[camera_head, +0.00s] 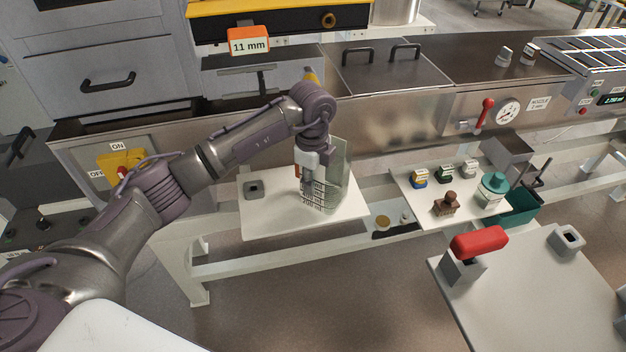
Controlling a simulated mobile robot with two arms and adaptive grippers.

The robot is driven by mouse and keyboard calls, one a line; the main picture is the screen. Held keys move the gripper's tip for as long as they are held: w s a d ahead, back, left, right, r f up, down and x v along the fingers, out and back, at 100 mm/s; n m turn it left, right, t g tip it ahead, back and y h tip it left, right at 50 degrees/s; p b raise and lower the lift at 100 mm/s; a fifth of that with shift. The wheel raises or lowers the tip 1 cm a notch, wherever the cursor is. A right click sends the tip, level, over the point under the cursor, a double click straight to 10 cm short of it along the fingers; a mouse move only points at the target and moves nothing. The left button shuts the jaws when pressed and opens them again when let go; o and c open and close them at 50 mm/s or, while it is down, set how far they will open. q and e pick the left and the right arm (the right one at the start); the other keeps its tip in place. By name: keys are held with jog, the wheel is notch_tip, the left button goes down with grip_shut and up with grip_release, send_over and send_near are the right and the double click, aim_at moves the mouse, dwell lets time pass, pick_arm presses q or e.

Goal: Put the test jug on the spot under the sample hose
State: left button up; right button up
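A translucent grey-green open-topped vessel, which looks like the test jug (338,160), stands upright at the right part of a white board (270,221) in the middle of the view. My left gripper (318,205) points down at the jug's near left side and overlaps it in the picture. Its fingers blend with the jug, so I cannot tell whether they are closed on it. I cannot make out the sample hose or the spot under it. My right gripper is out of view.
A grey square socket (254,189) sits on the white board's left. Right of it, a second board (408,187) holds several small stamp-like pieces. A red-handled block (479,242) stands on the table (541,303) at front right. A steel machine (395,124) runs behind.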

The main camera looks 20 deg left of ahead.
pick_arm(q)
notch_tip(320, 180, up, 12)
jog(key=b, duration=0.2)
jog(key=shift+r, duration=0.15)
dwell(0.4)
jog(key=shift+s, duration=0.1)
